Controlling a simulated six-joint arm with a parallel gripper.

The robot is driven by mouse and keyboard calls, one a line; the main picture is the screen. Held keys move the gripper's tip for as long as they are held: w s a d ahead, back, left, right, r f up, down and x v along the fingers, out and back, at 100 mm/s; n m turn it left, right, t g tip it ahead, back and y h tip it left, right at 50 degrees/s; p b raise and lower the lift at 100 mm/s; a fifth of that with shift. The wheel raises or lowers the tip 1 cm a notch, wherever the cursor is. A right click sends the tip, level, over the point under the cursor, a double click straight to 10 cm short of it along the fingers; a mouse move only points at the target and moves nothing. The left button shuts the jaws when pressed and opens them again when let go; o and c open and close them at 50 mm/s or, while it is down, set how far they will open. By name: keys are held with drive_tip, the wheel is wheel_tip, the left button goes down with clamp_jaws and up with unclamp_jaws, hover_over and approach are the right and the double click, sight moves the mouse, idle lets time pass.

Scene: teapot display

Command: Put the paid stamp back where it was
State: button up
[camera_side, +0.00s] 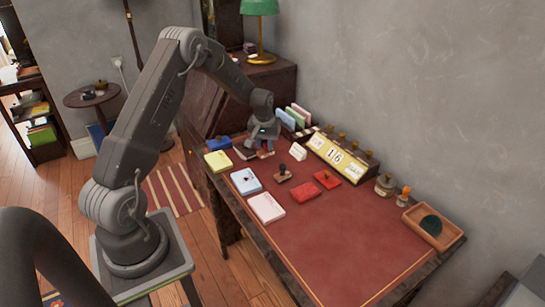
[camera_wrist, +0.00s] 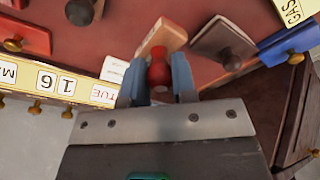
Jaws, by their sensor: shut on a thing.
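My gripper (camera_side: 264,140) is over the far left part of the red-topped desk (camera_side: 335,235), near the slotted rack. In the wrist view its two blue-grey fingers (camera_wrist: 158,84) are shut on a stamp with a red handle (camera_wrist: 158,70). The stamp's pale wooden block (camera_wrist: 165,36) sticks out beyond the fingertips. I cannot read a label on it, so I cannot confirm that it is the paid stamp. In the side view the gripper mostly hides it, and I cannot tell whether it touches the desk.
A yellow calendar (camera_side: 335,156) and a small white card (camera_side: 298,152) stand behind. A dark-handled stamp (camera_side: 284,174) is in front. The desk's front right is clear beside a wooden tray (camera_side: 449,241).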

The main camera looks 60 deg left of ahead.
sight(273, 154)
drive_tip(key=shift+w+d+f, duration=0.7)
drive_tip(key=shift+w+f, duration=0.05)
drive_tip(key=shift+w, duration=0.25)
drive_tip(key=shift+f, duration=1.95)
drive_tip(key=shift+f, duration=0.1)
drive_tip(key=o, duration=0.8)
